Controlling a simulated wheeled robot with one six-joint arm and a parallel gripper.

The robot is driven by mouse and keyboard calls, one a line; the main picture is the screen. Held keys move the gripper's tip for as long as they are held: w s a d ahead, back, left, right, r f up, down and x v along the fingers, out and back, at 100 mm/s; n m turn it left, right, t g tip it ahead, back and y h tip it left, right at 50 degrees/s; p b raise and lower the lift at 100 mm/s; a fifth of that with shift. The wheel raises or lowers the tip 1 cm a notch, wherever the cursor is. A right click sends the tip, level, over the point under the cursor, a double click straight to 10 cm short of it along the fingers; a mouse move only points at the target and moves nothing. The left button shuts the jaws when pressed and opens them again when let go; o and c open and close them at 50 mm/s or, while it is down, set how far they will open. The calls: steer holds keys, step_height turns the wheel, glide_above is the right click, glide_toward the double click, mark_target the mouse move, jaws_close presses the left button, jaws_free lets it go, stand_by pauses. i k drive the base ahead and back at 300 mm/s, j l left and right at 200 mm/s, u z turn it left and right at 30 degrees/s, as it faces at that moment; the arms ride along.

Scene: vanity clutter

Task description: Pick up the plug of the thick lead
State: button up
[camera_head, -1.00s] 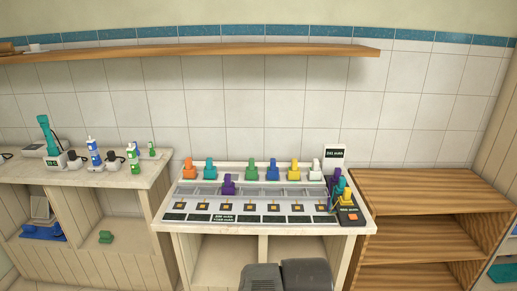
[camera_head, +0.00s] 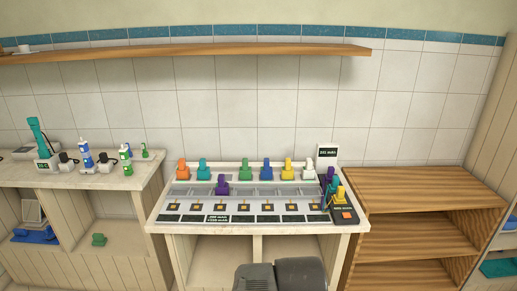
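Several coloured plug-like pieces stand in a row on a grey-white panel (camera_head: 183,216): orange (camera_head: 183,171), teal (camera_head: 203,171), green (camera_head: 246,170), blue (camera_head: 267,170), yellow (camera_head: 288,170) and white (camera_head: 309,170). A purple one (camera_head: 222,186) sits in front of the row. Purple (camera_head: 327,178), teal (camera_head: 334,190) and yellow (camera_head: 340,194) pieces crowd a dark box with an orange button (camera_head: 346,214). Black plug-like pieces (camera_head: 68,162) (camera_head: 105,163) lie on the left counter. I cannot tell which lead is thick. My gripper is not in view; only dark grey parts of mine show at the bottom.
The left counter (camera_head: 140,172) also holds a teal upright device (camera_head: 38,135), a blue bottle (camera_head: 87,154) and a green one (camera_head: 125,156). A wooden shelf (camera_head: 200,50) runs along the wall above. A mostly empty wooden rack (camera_head: 420,190) stands at the right.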

mark_target(331, 170)
steer(key=i+l+u, duration=0.3)
steer(key=l, duration=0.35)
steer(key=i+l+u, duration=0.25)
steer(key=i+l, duration=0.15)
steer(key=l, duration=0.35)
steer(key=i+l+u, duration=0.15)
steer(key=l, duration=0.2)
steer(key=i+l+u, duration=0.15)
steer(key=l, duration=0.25)
